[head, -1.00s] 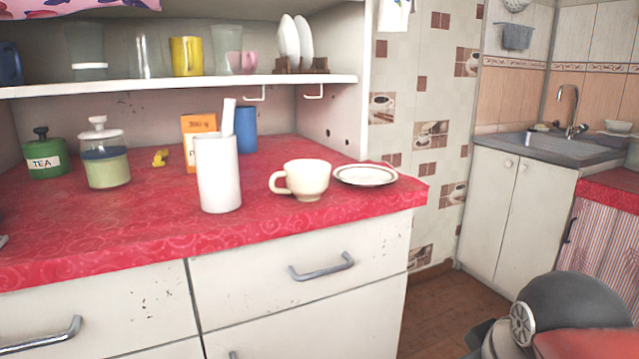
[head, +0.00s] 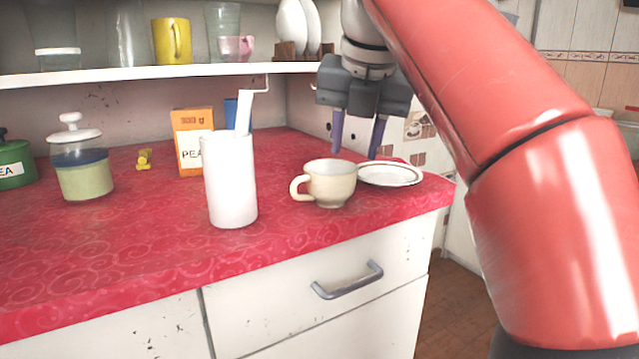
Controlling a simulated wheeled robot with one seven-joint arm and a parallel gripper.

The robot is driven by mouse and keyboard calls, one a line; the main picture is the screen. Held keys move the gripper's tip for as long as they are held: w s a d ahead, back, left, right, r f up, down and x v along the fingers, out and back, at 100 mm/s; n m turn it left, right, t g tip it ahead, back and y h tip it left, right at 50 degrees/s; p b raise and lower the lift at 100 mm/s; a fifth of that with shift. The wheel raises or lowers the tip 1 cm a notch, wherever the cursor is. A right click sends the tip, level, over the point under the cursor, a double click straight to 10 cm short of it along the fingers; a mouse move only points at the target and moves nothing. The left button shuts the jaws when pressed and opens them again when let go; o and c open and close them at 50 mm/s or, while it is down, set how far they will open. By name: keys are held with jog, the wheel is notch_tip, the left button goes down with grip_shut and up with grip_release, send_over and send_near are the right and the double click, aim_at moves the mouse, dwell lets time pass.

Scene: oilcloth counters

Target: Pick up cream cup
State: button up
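The cream cup (head: 328,184) stands upright on the red oilcloth counter (head: 130,240) near its right end, with its handle toward the left. A white saucer with a dark ring (head: 390,174) lies just right of and behind it. My gripper (head: 354,155) points down, open and empty, with its two fingertips apart. The fingertips appear above and slightly behind the cup, near the gap between cup and saucer; the exact depth is hard to tell.
A tall white container (head: 229,185) holding a white utensil stands left of the cup. An orange box (head: 191,140), a lidded jar (head: 80,165) and a green tin (head: 14,164) stand farther left. A shelf (head: 150,73) with cups and plates runs above. The front-left counter is clear.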

aim_at(353, 177)
jog(key=b+x, duration=0.1)
jog(key=x, duration=0.2)
jog(key=b+x, duration=0.1)
jog(key=x, duration=0.3)
jog(key=shift+s+d+f, duration=0.1)
jog(key=shift+d+f, duration=0.1)
jog(key=shift+f, duration=0.1)
grip_shut()
